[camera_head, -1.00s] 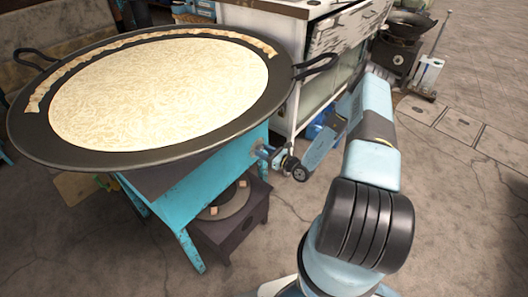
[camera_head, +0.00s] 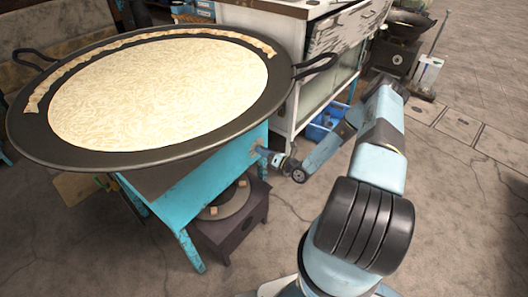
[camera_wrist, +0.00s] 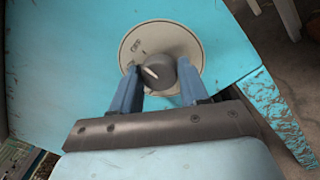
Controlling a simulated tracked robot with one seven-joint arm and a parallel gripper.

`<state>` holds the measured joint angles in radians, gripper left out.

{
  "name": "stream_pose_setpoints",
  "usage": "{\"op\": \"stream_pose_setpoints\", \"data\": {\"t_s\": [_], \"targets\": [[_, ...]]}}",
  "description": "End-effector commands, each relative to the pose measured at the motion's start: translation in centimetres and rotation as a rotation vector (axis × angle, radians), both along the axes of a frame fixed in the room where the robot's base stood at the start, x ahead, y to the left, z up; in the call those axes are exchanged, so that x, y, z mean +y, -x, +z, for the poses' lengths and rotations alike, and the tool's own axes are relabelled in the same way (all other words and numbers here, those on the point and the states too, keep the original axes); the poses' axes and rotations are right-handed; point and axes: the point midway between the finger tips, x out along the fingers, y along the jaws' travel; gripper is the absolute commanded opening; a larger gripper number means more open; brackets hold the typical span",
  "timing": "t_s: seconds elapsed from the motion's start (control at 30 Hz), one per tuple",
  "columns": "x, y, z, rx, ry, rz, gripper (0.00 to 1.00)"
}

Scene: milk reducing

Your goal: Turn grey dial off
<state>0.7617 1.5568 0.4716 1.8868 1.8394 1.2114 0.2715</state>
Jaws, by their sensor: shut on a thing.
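The grey dial (camera_wrist: 163,72) sits on a round pale plate (camera_wrist: 188,36) with small dark markings, fixed to a turquoise panel (camera_wrist: 70,40). A light pointer line on the dial aims to the upper left in the wrist view. My gripper (camera_wrist: 160,88) has its two blue fingers on either side of the dial and is shut on it. In the head view my gripper (camera_head: 262,156) reaches the side of the turquoise stand (camera_head: 190,190) under the pan. The dial is hidden there behind my gripper.
A wide black pan (camera_head: 30,135) with a pale milk layer (camera_head: 160,85) rests on the stand, its handle (camera_head: 318,64) jutting above my arm. A burner (camera_head: 228,203) is below. A white cabinet (camera_head: 270,40) and blue crate (camera_head: 328,122) stand behind.

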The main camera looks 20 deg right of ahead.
Motion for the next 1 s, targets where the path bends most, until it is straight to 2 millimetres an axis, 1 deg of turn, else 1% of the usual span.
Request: {"op": "stream_pose_setpoints", "data": {"t_s": [0.03, 0.47, 0.5, 0.73, 1.0], "targets": [[-0.57, -0.36, 0.01, 0.000, 0.000, -0.011, 0.14], [-0.57, -0.36, -0.03, 0.006, -0.007, -0.012, 0.14], [-0.56, -0.36, -0.03, 0.006, -0.006, -0.012, 0.48], [-0.26, -0.20, -0.03, 0.007, -0.009, -0.006, 0.69], [-0.17, -0.01, -0.04, 0.007, -0.010, -0.002, 0.69]]}}
